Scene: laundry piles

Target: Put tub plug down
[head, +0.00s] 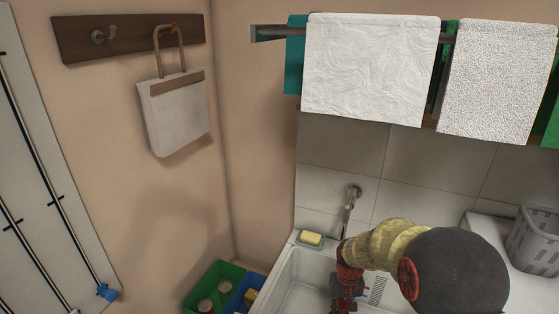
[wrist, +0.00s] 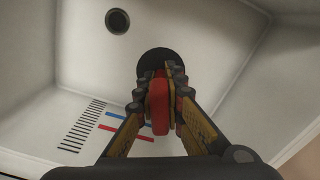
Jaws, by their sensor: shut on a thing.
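My gripper (wrist: 161,82) is shut on the tub plug (wrist: 157,57), a dark round piece with a red part between the fingers. The white tub (wrist: 205,35) lies below it, and its dark round drain hole (wrist: 117,21) shows up and to the left of the plug, uncovered. I cannot tell how high the plug is above the tub floor. In the head view my gripper (head: 347,290) is over the tub (head: 287,270), and my arm hides part of the tub; the plug is not clear there.
A tap (head: 350,196) is on the tiled wall behind the tub. A yellow soap on a green dish (head: 311,239) sits on the tub's back left corner. Green (head: 229,272) and blue (head: 240,292) bins stand left. A grey basket (head: 535,242) is at right. Towels (head: 370,70) hang above.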

